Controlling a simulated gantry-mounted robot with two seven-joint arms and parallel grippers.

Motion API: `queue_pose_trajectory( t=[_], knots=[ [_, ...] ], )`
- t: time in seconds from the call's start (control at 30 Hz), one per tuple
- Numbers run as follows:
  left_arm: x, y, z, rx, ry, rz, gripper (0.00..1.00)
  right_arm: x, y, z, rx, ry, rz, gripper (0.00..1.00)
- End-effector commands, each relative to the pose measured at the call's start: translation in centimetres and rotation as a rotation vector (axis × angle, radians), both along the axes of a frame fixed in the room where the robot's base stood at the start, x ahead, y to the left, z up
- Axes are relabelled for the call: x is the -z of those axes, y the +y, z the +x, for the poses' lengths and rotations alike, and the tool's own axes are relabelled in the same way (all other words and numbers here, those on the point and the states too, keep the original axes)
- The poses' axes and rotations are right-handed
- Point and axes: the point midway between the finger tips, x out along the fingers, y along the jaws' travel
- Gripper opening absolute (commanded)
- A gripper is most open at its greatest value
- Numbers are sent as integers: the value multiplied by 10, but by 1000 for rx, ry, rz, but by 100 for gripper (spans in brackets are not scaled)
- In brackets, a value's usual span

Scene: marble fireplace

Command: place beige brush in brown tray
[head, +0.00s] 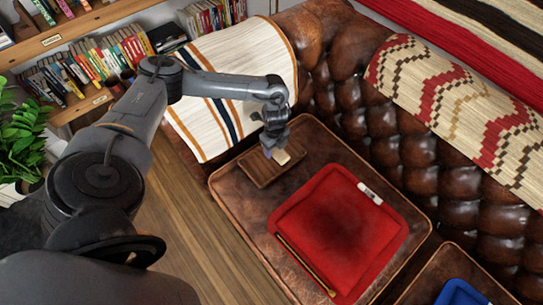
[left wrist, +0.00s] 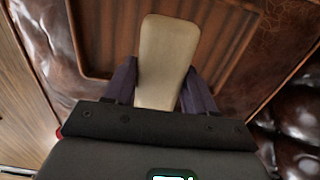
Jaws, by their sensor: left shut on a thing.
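My left gripper (head: 272,151) is shut on the beige brush (head: 281,156). In the left wrist view, the brush (left wrist: 164,55) sits between the two dark fingers of the gripper (left wrist: 158,88), its wide rounded end pointing away from them. The brown tray (head: 262,180) is a ribbed wooden rectangle on the brown leather surface. It also shows behind the brush in the left wrist view (left wrist: 109,45). The brush is over the tray; I cannot tell whether it touches it. My right gripper is not in view.
A red tray-like cloth (head: 335,225) with a white object (head: 370,193) and a thin brown stick (head: 304,263) lies to the right on the leather surface. A blue item (head: 461,293) is at the lower right. A tufted leather sofa back (head: 400,150) stands behind.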

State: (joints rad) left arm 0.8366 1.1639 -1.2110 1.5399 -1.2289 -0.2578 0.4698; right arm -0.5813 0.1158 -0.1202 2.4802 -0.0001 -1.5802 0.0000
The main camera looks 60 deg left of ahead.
Motion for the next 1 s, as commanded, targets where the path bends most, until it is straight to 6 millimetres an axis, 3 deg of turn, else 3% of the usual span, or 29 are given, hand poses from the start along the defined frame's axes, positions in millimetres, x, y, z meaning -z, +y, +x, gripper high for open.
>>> queue_pose_trajectory(
  t=[0.3,0.6,1.0],
  knots=[
    [13,13,-5,0,-1,-1,22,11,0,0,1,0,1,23],
    [48,13,-5,0,-1,-1,22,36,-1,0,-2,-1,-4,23],
    [50,13,-5,0,0,-1,22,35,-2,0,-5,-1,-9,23]
  ],
)
